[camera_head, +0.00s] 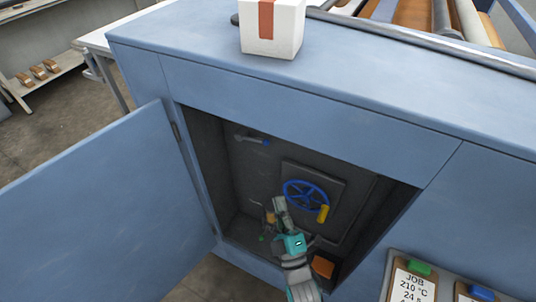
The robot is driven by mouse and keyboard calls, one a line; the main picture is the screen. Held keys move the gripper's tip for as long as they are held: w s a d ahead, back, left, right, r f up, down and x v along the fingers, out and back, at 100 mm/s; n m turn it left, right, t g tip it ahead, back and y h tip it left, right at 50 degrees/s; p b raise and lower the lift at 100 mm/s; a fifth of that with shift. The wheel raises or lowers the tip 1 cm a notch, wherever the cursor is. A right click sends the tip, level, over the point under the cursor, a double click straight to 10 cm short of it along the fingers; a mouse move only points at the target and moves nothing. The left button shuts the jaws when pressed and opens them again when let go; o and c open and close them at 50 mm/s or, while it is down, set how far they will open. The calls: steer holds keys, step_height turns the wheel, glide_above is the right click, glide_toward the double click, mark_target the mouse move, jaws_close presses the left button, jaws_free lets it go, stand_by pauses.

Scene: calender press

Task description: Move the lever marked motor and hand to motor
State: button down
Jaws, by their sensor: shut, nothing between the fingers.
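A blue machine cabinet (150,62) stands open, and inside it is a dark recess. A small grey lever with a blue end (252,140) sits high on the back wall of the recess. No motor or hand marking is legible, so I cannot tell for sure that this is the named lever. My gripper (279,203) is inside the recess, shut and empty, below this lever and apart from it. It is just left of and below a blue handwheel (305,183) with a yellow knob (323,214). Small brownish and green parts (268,217) show just left of my gripper, partly hidden.
The cabinet door (95,205) is swung wide open to the left. An orange block (323,266) lies low in the recess, right of my arm. A white box (272,28) stands on top. A job card (412,284) is at the lower right. The upper recess is clear.

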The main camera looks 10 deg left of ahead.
mark_target(265, 143)
steer(key=x, duration=1.4)
stand_by(0.4)
steer(key=shift+r, duration=0.3)
